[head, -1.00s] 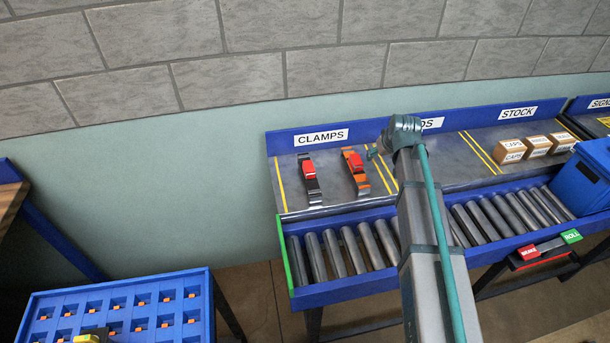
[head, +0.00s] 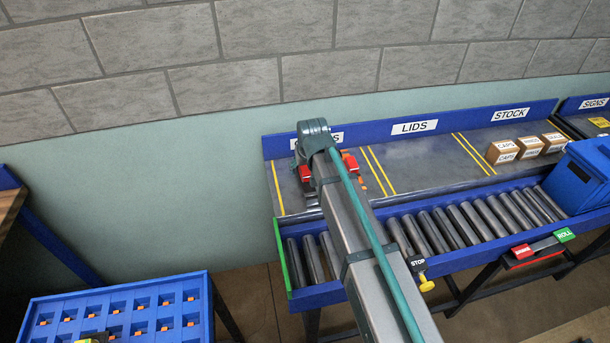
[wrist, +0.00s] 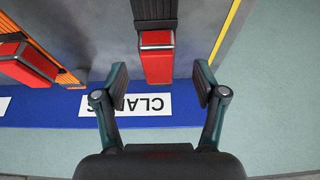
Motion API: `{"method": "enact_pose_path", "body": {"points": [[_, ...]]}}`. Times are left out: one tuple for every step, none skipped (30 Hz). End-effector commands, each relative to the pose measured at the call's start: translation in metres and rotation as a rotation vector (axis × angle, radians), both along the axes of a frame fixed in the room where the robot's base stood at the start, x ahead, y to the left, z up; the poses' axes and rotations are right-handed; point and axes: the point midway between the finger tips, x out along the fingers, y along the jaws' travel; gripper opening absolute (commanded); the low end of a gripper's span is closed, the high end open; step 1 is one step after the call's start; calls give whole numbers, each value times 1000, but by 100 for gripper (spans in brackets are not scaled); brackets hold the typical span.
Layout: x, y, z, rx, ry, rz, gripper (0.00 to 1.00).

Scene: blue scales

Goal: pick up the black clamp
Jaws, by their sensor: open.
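The black clamp has a black strap and a red block (wrist: 156,58). In the wrist view the red block lies between the spread fingertips of my gripper (wrist: 161,80), with the strap running up past the top edge. My gripper is open and holds nothing; its height above the clamp is hard to tell. In the head view my arm covers most of the black clamp (head: 305,174), and my gripper is hidden. The orange clamp (wrist: 62,66) with its own red block lies to the left in the wrist view, and partly shows right of my arm in the head view (head: 350,163).
The clamps lie on a grey shelf (head: 423,155) with yellow lines, backed by a blue board (wrist: 50,112) labelled CLAMPS. A roller conveyor (head: 470,213) runs in front. Boxes (head: 527,147) and a blue bin (head: 590,175) stand to the right. The LIDS section is empty.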

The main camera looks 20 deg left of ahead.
Motion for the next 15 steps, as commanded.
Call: {"method": "enact_pose_path", "body": {"points": [[2,1,-4,-1,2,0,71],[2,1,-5,-1,1,0,71],[3,1,-7,0,0,0,71],[3,1,-8,0,0,0,71],[3,2,-9,0,0,0,71],[4,2,-10,0,0,0,71],[4,2,-12,0,0,0,71],[5,2,-14,-1,1,0,71],[6,2,-18,-1,2,0,71],[7,3,-21,-1,2,0,71],[8,3,-24,-1,1,0,71],[9,4,-29,-1,2,0,71],[10,4,-32,-2,2,1,71],[11,4,-35,-1,1,1,71],[13,6,-40,-1,1,1,71]]}}
